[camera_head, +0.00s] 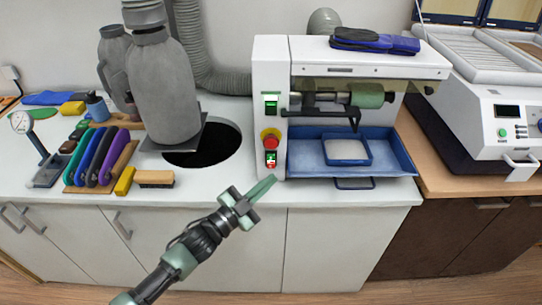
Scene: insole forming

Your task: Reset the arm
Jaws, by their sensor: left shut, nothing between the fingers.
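My left gripper (262,188) comes in from the lower left in the head view. Its green fingers are closed together with nothing between them. It is in front of the counter's front edge, near the lower left corner of the white machine (270,110). I cannot tell whether it touches anything. My right gripper does not show.
The white machine has buttons, a roller (368,95) and a blue tray (400,160) holding a smaller blue tray. Left are a grey duct, a dark round hole (215,145), coloured insoles (95,158) and a brush (155,179). Another white machine (505,115) stands right.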

